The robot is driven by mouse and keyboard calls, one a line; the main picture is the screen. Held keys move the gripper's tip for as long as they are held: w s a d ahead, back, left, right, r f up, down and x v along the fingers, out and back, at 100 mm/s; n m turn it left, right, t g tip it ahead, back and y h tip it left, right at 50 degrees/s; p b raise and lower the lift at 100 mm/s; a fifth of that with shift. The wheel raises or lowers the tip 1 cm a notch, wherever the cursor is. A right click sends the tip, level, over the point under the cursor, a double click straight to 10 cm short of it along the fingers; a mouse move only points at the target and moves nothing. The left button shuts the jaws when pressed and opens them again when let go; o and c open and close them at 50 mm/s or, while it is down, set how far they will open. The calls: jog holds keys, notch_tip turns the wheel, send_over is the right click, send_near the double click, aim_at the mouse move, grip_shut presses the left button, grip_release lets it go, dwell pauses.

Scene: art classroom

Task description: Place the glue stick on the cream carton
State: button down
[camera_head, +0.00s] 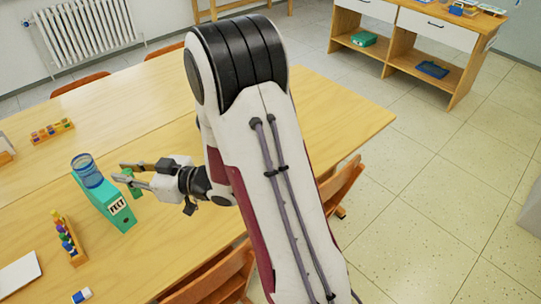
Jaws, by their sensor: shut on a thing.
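My gripper (121,173) is at the left of the arm, above the table, with its fingers pointing left. It is shut on a small green upright thing (135,191), which looks like the glue stick; the fingers cover its upper part. I see no clearly cream carton; my arm hides part of the table. A teal box file (121,222) with a white "FECT" label stands just left of and below the gripper in the picture.
A wooden rack of coloured pegs (77,256), a white flat item (18,272) and a blue-white eraser (82,296) lie nearer. A tray of coloured blocks (52,131) is farther back.

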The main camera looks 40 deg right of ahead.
notch_tip(320, 180, up, 4)
jog(key=shift+f, duration=0.2)
jog(key=w+d+m+t+h, duration=0.3)
jog(key=d+m+h, duration=0.4)
jog(key=d, duration=1.7)
jog(key=s+d+f+m+h, duration=0.1)
jog(key=s+d+h, duration=0.1)
jog(key=d, duration=0.4)
jog(key=s+d+f+m+g+h, duration=0.1)
jog(key=s+d+f+m+h, duration=0.1)
jog(key=d+h, duration=0.2)
jog(key=s+d+f+m+h, duration=0.2)
jog(key=s+d+h, duration=0.1)
jog(key=d, duration=0.7)
jog(key=shift+g, duration=0.4)
jog(key=shift+f, duration=2.9)
jog(key=shift+f, duration=0.15)
jog(key=shift+f, duration=1.95)
